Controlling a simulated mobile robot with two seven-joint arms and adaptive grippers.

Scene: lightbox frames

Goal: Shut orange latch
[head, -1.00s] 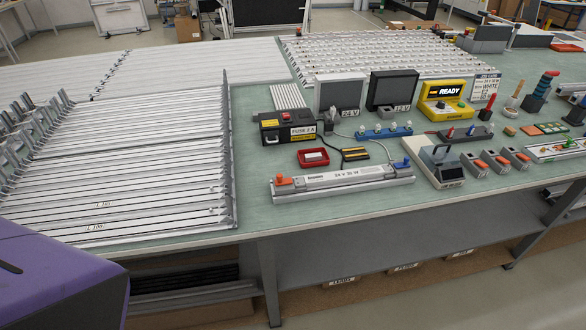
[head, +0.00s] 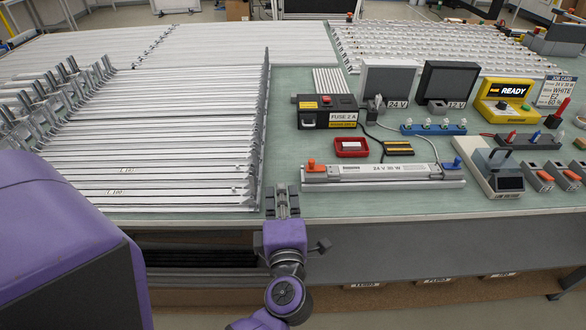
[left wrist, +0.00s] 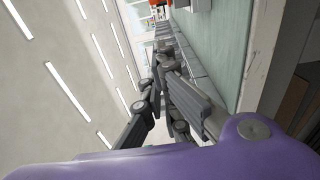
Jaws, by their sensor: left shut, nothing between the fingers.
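The orange latch (head: 312,166) is at the left end of the long light fixture (head: 345,173), marked 24 V 30 W, on the green bench. A small orange knob stands up from its flat base. A blue latch (head: 457,162) is at the fixture's right end. My left gripper (head: 283,190) is at the bench's front edge, left of and nearer than the orange latch, apart from it. Its fingers are together and empty. In the left wrist view the fingers (left wrist: 163,52) point along the bench edge, and an orange piece (left wrist: 160,3) shows at the top. My right gripper is out of view.
Frame profiles (head: 170,140) lie close on the gripper's left, with a raised end rail. Behind the fixture are a red tray (head: 351,148), a black fuse box (head: 328,112) and cables. A grey tester (head: 497,172) stands right. Bench in front of the fixture is clear.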

